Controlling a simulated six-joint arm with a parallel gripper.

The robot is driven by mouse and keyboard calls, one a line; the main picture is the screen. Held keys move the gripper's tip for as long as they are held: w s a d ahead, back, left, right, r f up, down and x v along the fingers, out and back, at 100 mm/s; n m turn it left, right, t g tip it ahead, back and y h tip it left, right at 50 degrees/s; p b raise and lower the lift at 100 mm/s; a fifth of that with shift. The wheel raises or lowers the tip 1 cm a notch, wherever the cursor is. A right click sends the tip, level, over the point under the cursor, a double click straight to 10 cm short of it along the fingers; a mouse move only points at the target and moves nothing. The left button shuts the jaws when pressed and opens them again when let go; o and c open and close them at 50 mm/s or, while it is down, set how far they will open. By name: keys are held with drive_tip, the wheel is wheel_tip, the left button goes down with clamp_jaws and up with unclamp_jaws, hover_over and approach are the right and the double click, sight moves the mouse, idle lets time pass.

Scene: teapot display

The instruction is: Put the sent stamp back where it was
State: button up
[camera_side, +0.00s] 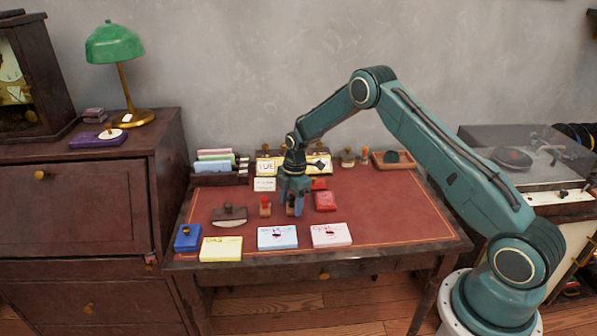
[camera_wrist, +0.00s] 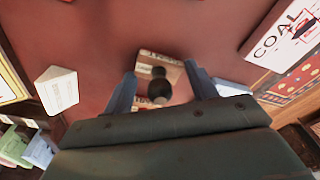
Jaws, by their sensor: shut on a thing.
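My gripper (camera_wrist: 160,90) is low over the desk, its two fingers on either side of a small wooden stamp (camera_wrist: 169,68) with a dark round knob. The lettering on the stamp's edge is too small to read, so I cannot confirm that it is the sent stamp. In the side view my gripper (camera_side: 293,196) is near the desk's middle and mostly hides this stamp. A red-knobbed stamp (camera_side: 265,207) stands just left of it. I cannot tell whether the held stamp touches the desk.
A red ink pad (camera_side: 326,201) lies just right of my gripper. Paper stacks (camera_side: 277,237) and a blue box (camera_side: 188,238) line the front edge. A blotter (camera_side: 230,214) is at left. Two stamps (camera_side: 348,157) and a wooden tray (camera_side: 412,164) are at the back. The right side is clear.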

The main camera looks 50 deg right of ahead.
drive_tip(key=o, duration=0.8)
wheel_tip(320, 180, up, 12)
drive_tip(key=d, duration=0.1)
drive_tip(key=shift+s+d, duration=0.2)
drive_tip(key=shift+d, duration=0.05)
drive_tip(key=shift+r, duration=0.15)
idle(0.4)
